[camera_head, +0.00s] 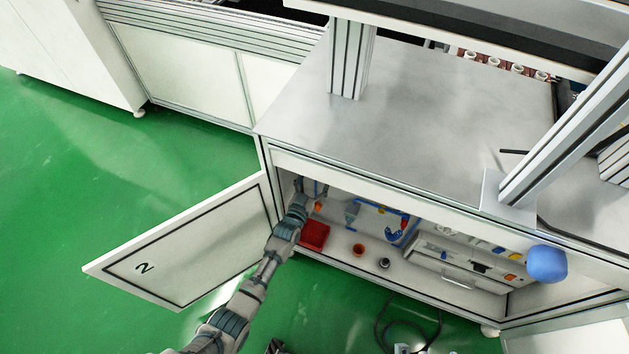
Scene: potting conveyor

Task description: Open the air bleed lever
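The open cabinet (290,160) under the grey worktop holds pipework and small parts. My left arm comes in from the lower left, and its gripper (302,188) is inside the cabinet's left end. Its fingers are small and partly hidden, so I cannot tell whether they are open or touching anything. A small orange part (318,206) is just right of it. A blue curved part (397,230) and a clear, blue-trimmed filter-like part (352,212) are further right. I cannot make out which part is the air bleed lever. My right gripper is not in view.
The cabinet door (205,240), marked 2, stands open on the left, close to my arm. A blue ball (547,263) is at right.

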